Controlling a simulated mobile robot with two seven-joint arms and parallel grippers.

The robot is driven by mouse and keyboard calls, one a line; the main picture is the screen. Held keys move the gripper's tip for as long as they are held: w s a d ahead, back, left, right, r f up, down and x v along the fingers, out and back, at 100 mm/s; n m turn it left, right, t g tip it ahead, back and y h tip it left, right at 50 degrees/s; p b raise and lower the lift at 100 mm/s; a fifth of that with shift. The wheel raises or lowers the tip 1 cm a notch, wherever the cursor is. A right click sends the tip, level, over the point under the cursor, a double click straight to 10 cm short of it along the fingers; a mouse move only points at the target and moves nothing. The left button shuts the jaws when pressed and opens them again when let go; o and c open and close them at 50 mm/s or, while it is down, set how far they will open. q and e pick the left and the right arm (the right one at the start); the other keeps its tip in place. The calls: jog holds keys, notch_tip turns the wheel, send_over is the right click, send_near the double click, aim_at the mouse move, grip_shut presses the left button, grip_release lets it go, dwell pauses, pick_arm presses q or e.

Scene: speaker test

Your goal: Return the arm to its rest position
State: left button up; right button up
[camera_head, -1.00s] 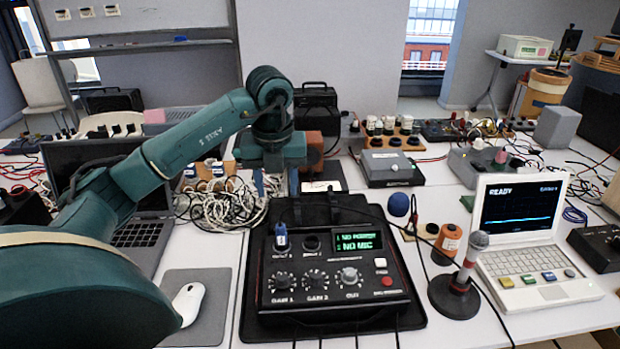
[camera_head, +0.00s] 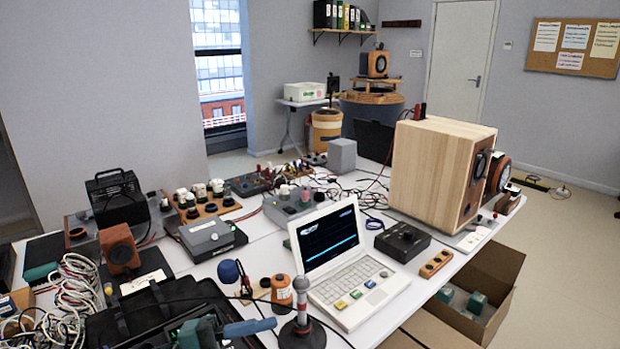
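My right gripper is not in view.
Tangled white cables (camera_head: 72,290) lie left. A wooden speaker (camera_head: 440,170) stands farther right, beside an open cardboard box (camera_head: 497,270).

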pick_arm(q)
jog(key=a+f+n+t+y+p, duration=0.1)
jog(key=a+f+n+t+y, duration=0.2)
jog(key=f+n+t+y, duration=0.5)
jog(key=a+f+n+t+y+p, duration=0.1)
jog(key=a+n+t+y, duration=0.25)
jog(key=n, duration=0.85)
jog(key=s+f+n+g+y, duration=0.4)
jog(key=s+f+g, duration=0.1)
jog(key=s+f, duration=0.5)
jog(key=shift+s+a+f+n+p, duration=0.15)
jog(key=shift+a+f+n+p, duration=0.25)
jog(key=shift+f, duration=0.55)
